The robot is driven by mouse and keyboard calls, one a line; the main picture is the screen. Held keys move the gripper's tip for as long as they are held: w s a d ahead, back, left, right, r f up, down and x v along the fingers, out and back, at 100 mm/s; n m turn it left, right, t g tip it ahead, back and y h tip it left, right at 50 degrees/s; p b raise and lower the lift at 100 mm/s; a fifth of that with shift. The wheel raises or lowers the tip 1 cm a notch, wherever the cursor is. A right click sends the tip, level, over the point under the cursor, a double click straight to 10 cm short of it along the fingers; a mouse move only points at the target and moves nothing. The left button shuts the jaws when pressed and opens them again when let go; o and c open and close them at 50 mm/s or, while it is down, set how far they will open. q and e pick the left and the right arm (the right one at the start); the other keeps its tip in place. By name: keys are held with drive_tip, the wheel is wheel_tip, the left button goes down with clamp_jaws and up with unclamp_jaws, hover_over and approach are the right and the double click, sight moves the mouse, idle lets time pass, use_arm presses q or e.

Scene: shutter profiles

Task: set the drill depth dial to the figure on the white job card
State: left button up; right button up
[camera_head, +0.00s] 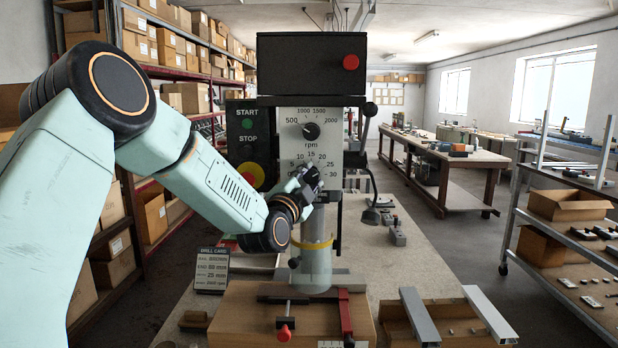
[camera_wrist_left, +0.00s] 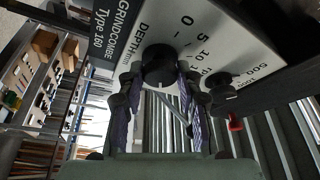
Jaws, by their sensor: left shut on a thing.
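The black depth dial (camera_wrist_left: 160,65) is on the pale drill panel in the left wrist view, with "DEPTH mm" and the figures 0, 5 and 10 beside it. My left gripper (camera_wrist_left: 160,95) is shut on the dial, one finger on each side. In the head view my left gripper (camera_head: 309,182) covers the dial, with figures such as 10, 15 and 25 around it. The dial's pointer cannot be made out. A dark drill card (camera_head: 212,270) with white lettering stands at lower left; one line seems to read 25 mm. My right gripper is not in view.
A separate rpm knob (camera_head: 311,130) sits just above the depth dial. START and STOP controls and a red-and-yellow button (camera_head: 250,176) are left of the panel. A red-handled clamp (camera_head: 285,328) and metal profiles (camera_head: 490,314) are on the bench below.

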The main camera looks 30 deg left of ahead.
use_arm(q)
drive_tip(key=o, duration=0.8)
drive_tip(key=shift+d, duration=0.1)
drive_tip(key=o, duration=0.3)
drive_tip(key=shift+s+d+r, duration=0.1)
drive_tip(key=shift+s, duration=0.2)
drive_tip(key=shift+v, duration=5.85)
